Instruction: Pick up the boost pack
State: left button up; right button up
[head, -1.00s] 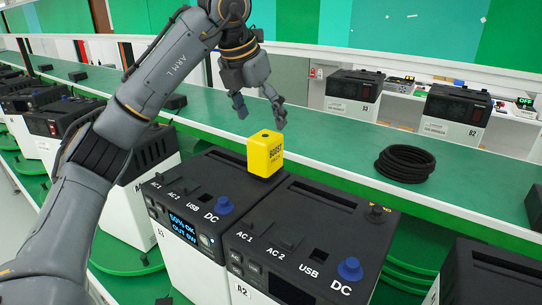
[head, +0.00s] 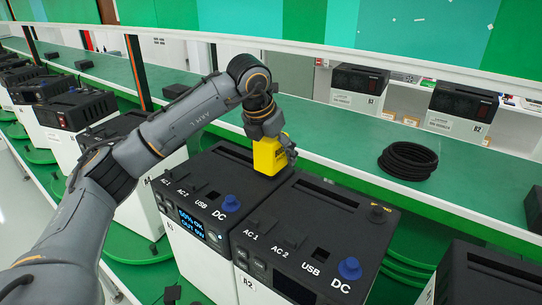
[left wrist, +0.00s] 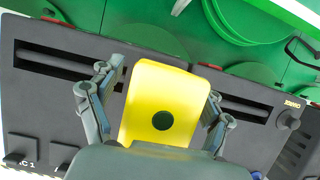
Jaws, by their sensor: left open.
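The yellow boost pack (head: 267,157) stands upright on top of the black power units, near the seam between two of them. In the left wrist view the boost pack (left wrist: 160,105) shows from above, with a dark round spot on its top. My left gripper (head: 270,143) is around the top of the pack from above. Its two fingers (left wrist: 158,92) are spread, one on each side of the pack, with small gaps visible. My right gripper is not in view.
The left power unit (head: 190,190) has a lit display and a blue DC knob (head: 230,203). The right unit (head: 315,225) has another blue knob (head: 349,268). A coiled black cable (head: 407,160) lies on the green bench (head: 340,150) behind. Slots run along the unit tops.

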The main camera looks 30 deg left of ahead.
pick_arm(q)
grip_shut()
jog(key=shift+r, duration=0.1)
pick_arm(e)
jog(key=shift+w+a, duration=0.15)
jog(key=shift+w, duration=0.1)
pick_arm(q)
jog(key=shift+r, duration=0.45)
notch_tip(320, 180, up, 2)
jog(key=shift+w+r+b, duration=0.1)
jog(key=shift+b, duration=0.4)
jog(key=s+a+r+b, duration=0.1)
jog(key=s+a+r, duration=0.2)
jog(key=s+r, duration=0.2)
jog(key=s+a+r+b, duration=0.2)
jog(key=s+r, duration=0.3)
jog(key=s, duration=0.3)
jog(key=shift+a+b, duration=0.3)
jog(key=shift+a, duration=0.1)
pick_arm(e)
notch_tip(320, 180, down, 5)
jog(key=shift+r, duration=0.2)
